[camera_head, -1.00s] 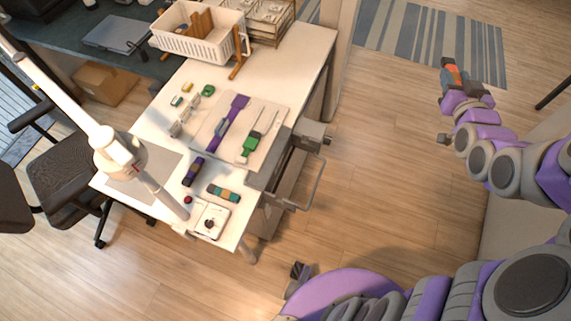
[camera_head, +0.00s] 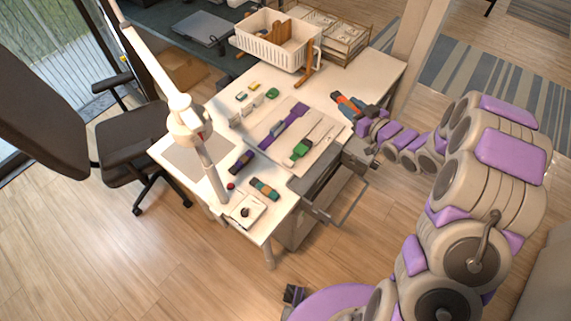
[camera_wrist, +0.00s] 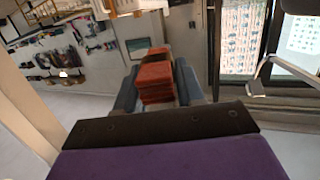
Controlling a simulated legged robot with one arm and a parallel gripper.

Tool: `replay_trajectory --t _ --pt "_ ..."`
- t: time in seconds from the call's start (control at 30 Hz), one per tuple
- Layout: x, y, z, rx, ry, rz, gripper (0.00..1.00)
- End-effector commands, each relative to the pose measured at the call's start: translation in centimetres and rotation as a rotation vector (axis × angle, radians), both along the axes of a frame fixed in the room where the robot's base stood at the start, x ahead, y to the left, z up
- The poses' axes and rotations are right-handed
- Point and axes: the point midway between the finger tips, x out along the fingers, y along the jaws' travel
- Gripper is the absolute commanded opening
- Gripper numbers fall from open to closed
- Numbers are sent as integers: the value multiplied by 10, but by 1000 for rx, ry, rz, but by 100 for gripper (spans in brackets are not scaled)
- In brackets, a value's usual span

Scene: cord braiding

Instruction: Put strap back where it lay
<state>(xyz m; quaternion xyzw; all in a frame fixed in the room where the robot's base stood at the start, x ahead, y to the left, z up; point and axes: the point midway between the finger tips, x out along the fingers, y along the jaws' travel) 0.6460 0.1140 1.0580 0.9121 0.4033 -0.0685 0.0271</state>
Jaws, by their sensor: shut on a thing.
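My gripper (camera_head: 346,104) is shut on an orange-red folded bundle, seemingly the strap (camera_head: 348,105), near the right edge of the white table (camera_head: 375,82). In the wrist view the strap (camera_wrist: 154,82) is a ribbed stack between my two blue-grey fingers (camera_wrist: 153,92). My gripper is to the right of a pale board (camera_head: 268,124) that carries a purple strap-like piece with a buckle (camera_head: 285,127) and a green tool with thin prongs (camera_head: 301,151). The height of the held strap above the table cannot be told.
A dark purple roll (camera_head: 241,162), a teal-and-orange roll (camera_head: 265,189) and a white pad (camera_head: 245,210) lie at the near end. A white basket (camera_head: 268,48) and a wire tray (camera_head: 335,38) stand at the back. A lamp (camera_head: 190,128) rises at the left. An open drawer (camera_head: 325,190) juts out.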

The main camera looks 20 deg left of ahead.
Motion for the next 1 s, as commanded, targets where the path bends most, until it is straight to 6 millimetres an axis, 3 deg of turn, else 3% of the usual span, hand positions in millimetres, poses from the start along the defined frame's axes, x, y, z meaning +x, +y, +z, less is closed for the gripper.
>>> replay_trajectory --t 0.03,0.27,0.5,0.7,1.0 --pt "-4 16 -20 -2 4 57 2" --pt "-41 81 -89 2 2 328 2" --pt "-105 140 -150 7 -1 605 2" --pt "-137 164 -171 4 -4 720 2" --pt "-142 168 -182 3 -6 740 2"
